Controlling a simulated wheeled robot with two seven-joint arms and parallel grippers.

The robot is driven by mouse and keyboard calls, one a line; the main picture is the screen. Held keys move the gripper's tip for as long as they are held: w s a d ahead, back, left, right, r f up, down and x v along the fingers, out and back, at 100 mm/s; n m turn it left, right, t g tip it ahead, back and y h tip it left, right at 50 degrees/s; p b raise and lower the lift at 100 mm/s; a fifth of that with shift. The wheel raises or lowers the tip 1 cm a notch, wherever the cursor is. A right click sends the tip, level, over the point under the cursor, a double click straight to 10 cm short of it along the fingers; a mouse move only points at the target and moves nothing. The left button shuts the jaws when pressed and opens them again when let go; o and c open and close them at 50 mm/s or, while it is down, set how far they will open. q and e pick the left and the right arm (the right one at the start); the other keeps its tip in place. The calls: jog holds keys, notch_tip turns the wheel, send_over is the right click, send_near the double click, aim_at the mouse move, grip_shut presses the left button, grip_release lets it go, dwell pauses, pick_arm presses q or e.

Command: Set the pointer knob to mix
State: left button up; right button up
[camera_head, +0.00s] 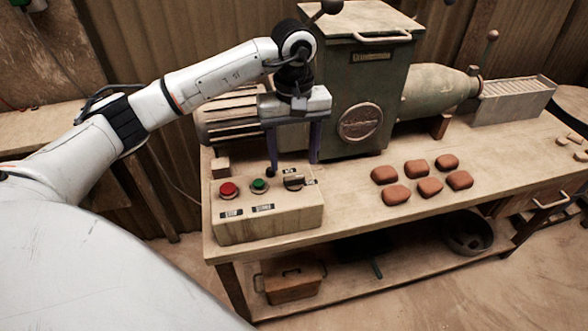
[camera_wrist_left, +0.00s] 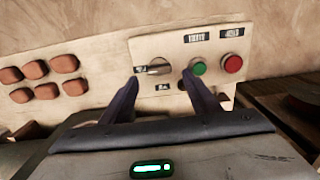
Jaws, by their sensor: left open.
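The pointer knob (camera_head: 293,184) is dark and sits on the right part of the pale control box (camera_head: 265,222). It also shows in the left wrist view (camera_wrist_left: 158,67). Its bar lies roughly sideways, in line with the label at its side; a second label is at its back edge. The label words are too small to read surely. My left gripper (camera_head: 293,166) is open and empty, pointing down over the box's back edge. In the left wrist view its fingertips (camera_wrist_left: 161,82) are spread either side of the knob, apparently not touching it. My right gripper is out of view.
A red button (camera_head: 229,189) and a green button (camera_head: 259,185) are left of the knob; the green one is close to a finger. The green press machine (camera_head: 365,85) stands behind. Several reddish clay pieces (camera_head: 430,187) lie on the bench (camera_head: 370,220) to the right.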

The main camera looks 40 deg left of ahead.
aim_at(294, 177)
pick_arm(q)
notch_tip(294, 177, down, 5)
jog(key=shift+f, duration=0.1)
dwell(0.3)
jog(key=c, duration=1.1)
